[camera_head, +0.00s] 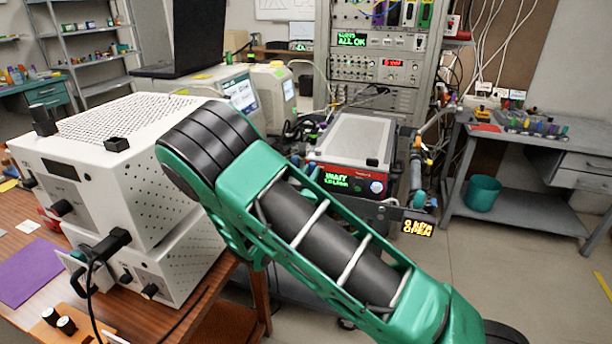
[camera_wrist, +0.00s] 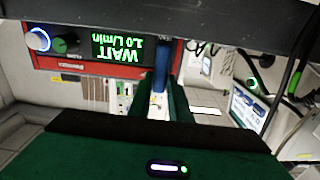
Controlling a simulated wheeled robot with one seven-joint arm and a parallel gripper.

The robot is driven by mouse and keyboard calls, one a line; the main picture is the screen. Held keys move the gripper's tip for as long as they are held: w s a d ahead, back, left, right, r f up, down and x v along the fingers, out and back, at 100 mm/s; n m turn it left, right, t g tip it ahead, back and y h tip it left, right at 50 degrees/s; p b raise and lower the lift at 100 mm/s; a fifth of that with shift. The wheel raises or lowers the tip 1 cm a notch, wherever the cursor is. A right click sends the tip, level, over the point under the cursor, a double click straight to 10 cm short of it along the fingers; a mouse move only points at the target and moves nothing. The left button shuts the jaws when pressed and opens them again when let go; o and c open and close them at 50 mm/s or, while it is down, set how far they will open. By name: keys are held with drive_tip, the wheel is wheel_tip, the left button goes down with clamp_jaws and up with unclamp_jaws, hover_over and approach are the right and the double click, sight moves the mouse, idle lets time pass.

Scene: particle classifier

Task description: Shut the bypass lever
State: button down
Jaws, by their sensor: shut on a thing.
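In the wrist view, which is upside down, a blue upright handle, seemingly the bypass lever (camera_wrist: 162,55), stands between the fingers of my gripper (camera_wrist: 162,86). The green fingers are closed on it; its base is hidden. In the head view my green arm covers the gripper and the lever. A small amber sign (camera_head: 417,228) there ends in the word "OPEN". The red-fronted unit (camera_head: 376,187) shows green text on its display, which also appears in the wrist view (camera_wrist: 121,49) as "WAIT 1.0 L/min".
A white perforated cabinet (camera_head: 130,180) stands close on the left of my arm. A dark bar (camera_wrist: 230,22) crosses the top of the wrist view, close to the fingers. Pipework (camera_head: 433,125) rises beside the red unit. A grey bench (camera_head: 545,150) stands at right, with open floor before it.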

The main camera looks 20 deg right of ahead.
drive_tip(key=shift+a+f, duration=0.15)
drive_tip(key=shift+f, duration=0.05)
drive_tip(key=c, duration=1.6)
unclamp_jaws()
drive_tip(key=shift+w, duration=0.1)
drive_tip(key=shift+c, duration=0.2)
drive_tip(key=v, duration=1)
drive_tip(key=shift+s+a, duration=0.15)
drive_tip(key=shift+s, duration=0.15)
